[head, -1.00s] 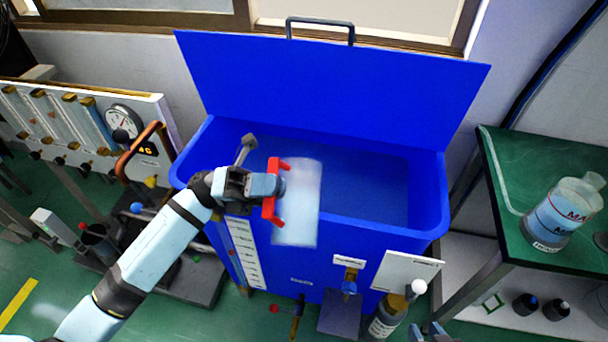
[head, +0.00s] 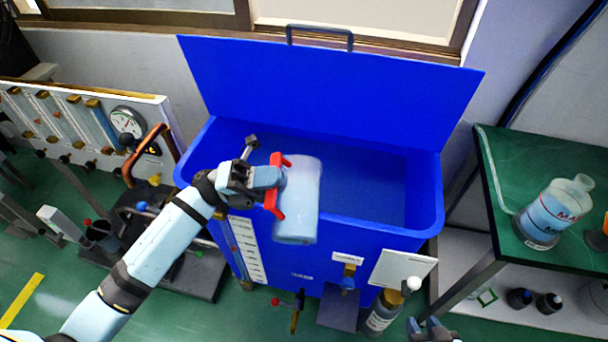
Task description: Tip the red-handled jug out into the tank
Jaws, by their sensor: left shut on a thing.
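The jug (head: 301,200) is a pale, translucent cylinder with a red handle (head: 276,192) on its left side. My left gripper (head: 268,178) is shut on the handle and holds the jug in the air. In the head view the jug overlaps the front rim of the open blue tank (head: 425,205), its upper part against the tank's inside. It looks close to upright; its mouth and contents are not clear. No stream shows. My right gripper (head: 424,324) is partly in view at the bottom edge, with its fingers apart and empty.
The tank's lid (head: 330,85) stands raised at the back. At the right, a green-topped table (head: 495,165) holds another marked jug (head: 553,210). A brown bottle (head: 383,312) stands before the tank. A gauge panel (head: 75,125) stands at the left.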

